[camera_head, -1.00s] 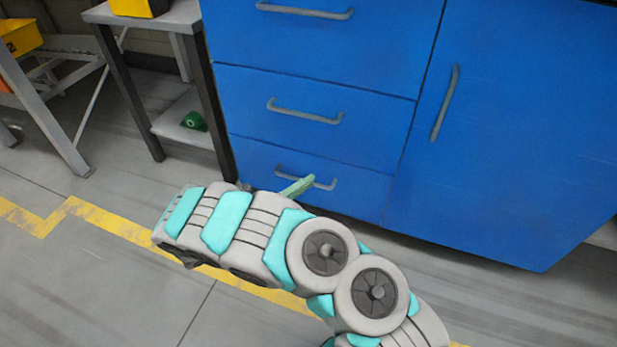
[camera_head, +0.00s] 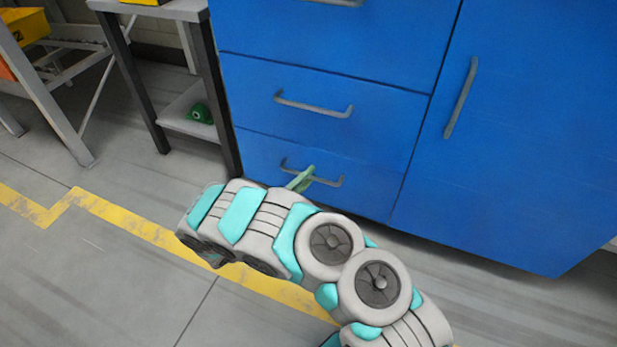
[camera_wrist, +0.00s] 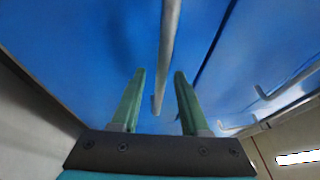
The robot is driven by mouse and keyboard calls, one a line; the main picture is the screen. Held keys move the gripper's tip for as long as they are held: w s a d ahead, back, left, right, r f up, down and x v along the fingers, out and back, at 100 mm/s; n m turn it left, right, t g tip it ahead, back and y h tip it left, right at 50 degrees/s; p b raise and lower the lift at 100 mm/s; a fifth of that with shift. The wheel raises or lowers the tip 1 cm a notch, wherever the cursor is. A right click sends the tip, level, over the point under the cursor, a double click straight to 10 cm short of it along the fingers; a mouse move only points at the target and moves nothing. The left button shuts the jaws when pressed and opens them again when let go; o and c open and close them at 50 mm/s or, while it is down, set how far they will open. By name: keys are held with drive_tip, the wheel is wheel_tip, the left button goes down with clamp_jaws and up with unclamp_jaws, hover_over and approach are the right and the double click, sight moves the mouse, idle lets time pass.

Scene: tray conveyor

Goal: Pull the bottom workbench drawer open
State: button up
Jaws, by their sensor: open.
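The bottom drawer (camera_head: 362,188) is the lowest blue front of the workbench in the head view, and it looks shut. Its grey bar handle (camera_head: 328,182) is partly covered by a green finger of my gripper (camera_head: 302,179). In the wrist view, my gripper (camera_wrist: 158,74) is open, with one green finger on each side of the handle bar (camera_wrist: 168,45). The bar's end reaches down between the fingers, and I see blue gaps on both sides of it. My arm hides the drawer's lower left edge in the head view.
A middle drawer (camera_head: 312,110) sits above, and a blue cupboard door (camera_head: 520,150) with a vertical handle is to the right. A grey stand (camera_head: 182,125) holding a green object (camera_head: 201,113) is close on the left. Floor with a yellow line (camera_head: 130,229) lies in front.

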drive_tip(key=shift+w+d, duration=0.15)
drive_tip(key=shift+c, duration=0.2)
clamp_jaws()
idle(1.2)
